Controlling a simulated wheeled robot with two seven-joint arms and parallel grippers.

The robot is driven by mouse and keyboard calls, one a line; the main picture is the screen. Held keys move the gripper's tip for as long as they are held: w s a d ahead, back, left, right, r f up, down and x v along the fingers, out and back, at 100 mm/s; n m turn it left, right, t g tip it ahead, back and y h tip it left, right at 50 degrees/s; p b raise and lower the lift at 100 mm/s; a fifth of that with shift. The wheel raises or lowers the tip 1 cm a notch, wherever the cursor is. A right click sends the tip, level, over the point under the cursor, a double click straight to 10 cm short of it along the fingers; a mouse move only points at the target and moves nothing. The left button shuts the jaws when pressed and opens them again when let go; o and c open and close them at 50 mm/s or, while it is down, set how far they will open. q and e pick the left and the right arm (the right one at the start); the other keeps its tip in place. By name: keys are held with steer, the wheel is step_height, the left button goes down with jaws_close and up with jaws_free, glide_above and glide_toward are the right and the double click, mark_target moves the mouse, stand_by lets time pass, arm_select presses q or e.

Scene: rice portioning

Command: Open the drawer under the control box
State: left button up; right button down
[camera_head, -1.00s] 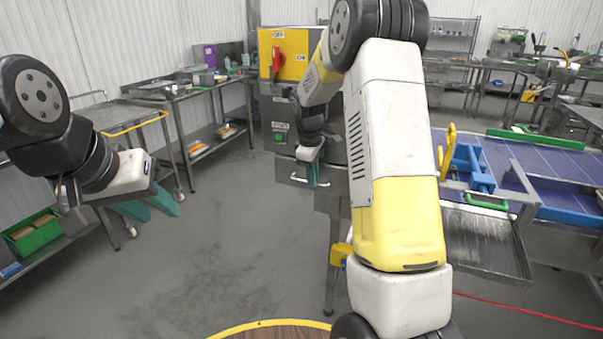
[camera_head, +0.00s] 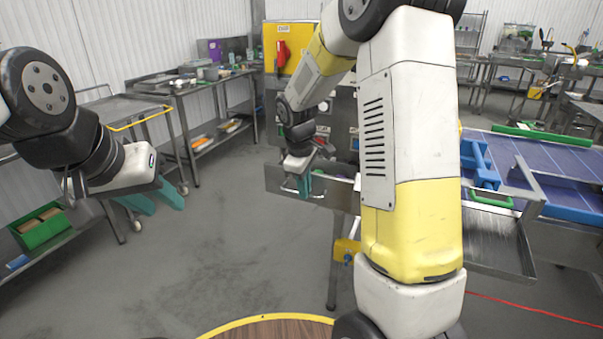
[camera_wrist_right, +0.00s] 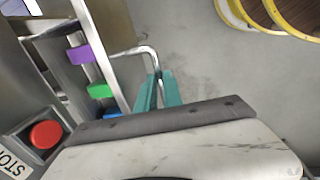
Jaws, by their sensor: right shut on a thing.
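The control box (camera_head: 298,36) stands at the back centre, with a yellow panel and a red switch (camera_head: 281,56). The steel drawer (camera_head: 277,181) beneath it stands pulled out towards me. In the right wrist view the drawer (camera_wrist_right: 112,72) is open at the top, and its bar handle (camera_wrist_right: 133,50) sticks out from the front. My right gripper (camera_head: 304,188) is shut on this handle; its teal fingers (camera_wrist_right: 158,92) also show in the right wrist view. My left gripper (camera_head: 152,201) is open and empty over the floor at the left, far from the drawer.
Purple (camera_wrist_right: 81,54), green (camera_wrist_right: 100,91) and blue (camera_wrist_right: 113,116) items show inside the drawer. A red stop button (camera_wrist_right: 45,134) is beside it. A blue conveyor (camera_head: 540,160) stands at the right, a steel bench (camera_head: 180,88) at the back left. The floor before the drawer is clear.

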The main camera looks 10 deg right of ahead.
steer(key=shift+s+a, duration=0.25)
steer(key=shift+s, duration=0.05)
steer(key=c, duration=1.5)
jaws_free()
steer(key=shift+r, duration=0.1)
steer(key=r, duration=0.2)
steer(key=s+r, duration=0.1)
steer(key=r, duration=0.2)
steer(key=a+r, duration=0.1)
steer(key=r, duration=0.1)
steer(key=shift+s+r, duration=0.15)
steer(key=shift+r, duration=0.1)
